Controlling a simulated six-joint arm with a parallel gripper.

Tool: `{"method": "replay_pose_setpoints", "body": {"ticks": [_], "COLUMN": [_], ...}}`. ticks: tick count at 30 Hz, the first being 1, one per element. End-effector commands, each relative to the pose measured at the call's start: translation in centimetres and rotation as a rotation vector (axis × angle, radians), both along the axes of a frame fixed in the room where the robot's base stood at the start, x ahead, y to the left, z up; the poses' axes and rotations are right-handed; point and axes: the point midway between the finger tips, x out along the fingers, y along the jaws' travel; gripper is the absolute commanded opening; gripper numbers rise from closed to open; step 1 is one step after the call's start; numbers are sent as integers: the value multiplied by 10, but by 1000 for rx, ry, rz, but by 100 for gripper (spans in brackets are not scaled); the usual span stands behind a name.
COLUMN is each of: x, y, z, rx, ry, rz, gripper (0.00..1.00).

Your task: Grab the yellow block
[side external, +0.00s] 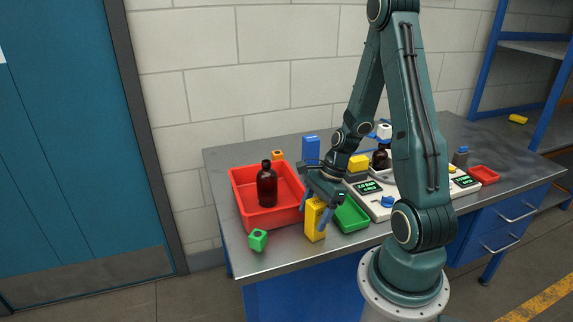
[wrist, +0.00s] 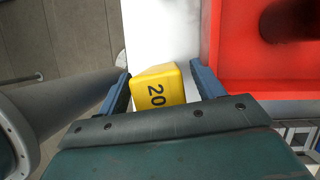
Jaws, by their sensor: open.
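The yellow block (side external: 315,222) stands upright near the front edge of the table, between the red tray and the green tray. In the wrist view its face (wrist: 157,88) carries the number 20. My gripper (side external: 317,211) is open and reaches down over the block. In the wrist view its blue fingers (wrist: 160,76) are on either side of the block, the left one very close to it and a gap showing at the right.
A red tray (side external: 240,205) holding an amber bottle (side external: 267,185) is at left. A green block (side external: 258,240) lies in front of it. A green tray (side external: 352,216) is close at right, beside white scales (side external: 368,187). Another yellow block (side external: 358,162) and a blue block (side external: 311,147) are behind.

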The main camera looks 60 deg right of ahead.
Motion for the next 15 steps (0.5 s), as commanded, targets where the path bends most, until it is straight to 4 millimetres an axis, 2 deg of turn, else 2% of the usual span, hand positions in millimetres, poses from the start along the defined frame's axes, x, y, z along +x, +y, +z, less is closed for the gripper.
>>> {"method": "replay_pose_setpoints", "body": {"ticks": [2, 9, 10, 15], "x": [0, 0, 0, 0], "y": [0, 0, 0, 0], "z": [0, 0, 0, 0], "rx": [0, 0, 0, -1], "ry": [0, 0, 0, -1], "rz": [0, 0, 0, 0], "gripper": [65, 18, 15, 15]}}
